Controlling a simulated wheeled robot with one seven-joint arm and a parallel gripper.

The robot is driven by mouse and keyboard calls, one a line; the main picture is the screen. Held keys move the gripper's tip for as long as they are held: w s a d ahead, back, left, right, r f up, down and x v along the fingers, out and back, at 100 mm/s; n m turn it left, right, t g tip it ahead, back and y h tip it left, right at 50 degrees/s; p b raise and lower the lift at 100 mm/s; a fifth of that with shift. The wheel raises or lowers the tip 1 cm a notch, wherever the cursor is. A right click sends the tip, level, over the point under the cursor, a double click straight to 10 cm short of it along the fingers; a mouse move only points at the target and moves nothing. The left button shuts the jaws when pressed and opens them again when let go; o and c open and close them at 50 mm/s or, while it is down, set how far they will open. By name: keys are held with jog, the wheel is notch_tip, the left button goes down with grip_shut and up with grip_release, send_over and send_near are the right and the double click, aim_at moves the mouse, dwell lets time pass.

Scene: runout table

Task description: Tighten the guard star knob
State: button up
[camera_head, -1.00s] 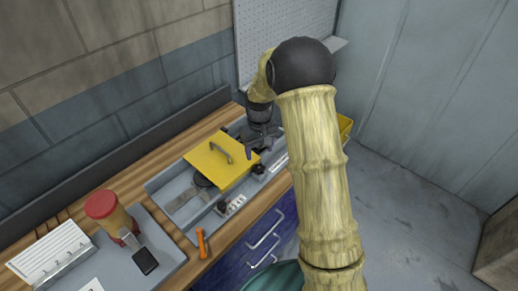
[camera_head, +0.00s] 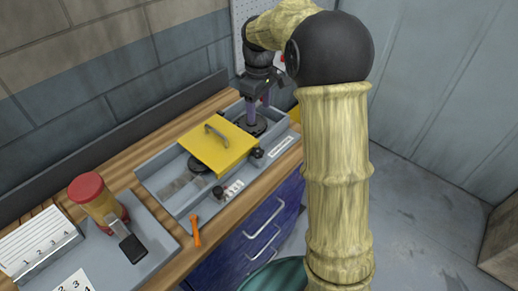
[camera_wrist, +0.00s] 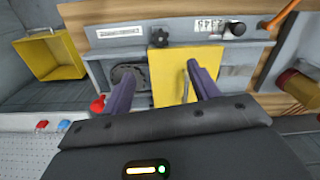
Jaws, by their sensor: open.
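The black star knob (camera_head: 257,153) sits at the front right corner of the yellow guard plate (camera_head: 212,152), on the bench unit's front rail. In the wrist view the star knob (camera_wrist: 160,38) is ahead of the fingers, beside the yellow guard plate's edge (camera_wrist: 168,85). My gripper (camera_head: 258,115) is open with its purple fingers pointing down, above the dark round disc to the right of the guard. In the wrist view my gripper (camera_wrist: 162,72) has nothing between its fingers, which are apart from the knob.
A second black knob (camera_head: 218,192) stands by white number labels at the front left. The guard's handle (camera_head: 217,135) rises from its top. An orange tool (camera_head: 196,231) lies on the wood.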

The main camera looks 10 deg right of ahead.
aim_at(258, 152)
notch_tip(258, 152, down, 17)
jog(key=shift+f+p, duration=0.15)
jog(key=shift+p, duration=0.8)
jog(key=c, duration=1)
jog(key=shift+o, duration=0.2)
jog(key=shift+m, duration=0.4)
jog(key=m, duration=0.3)
jog(key=shift+a, duration=0.1)
jog(key=shift+m, duration=2)
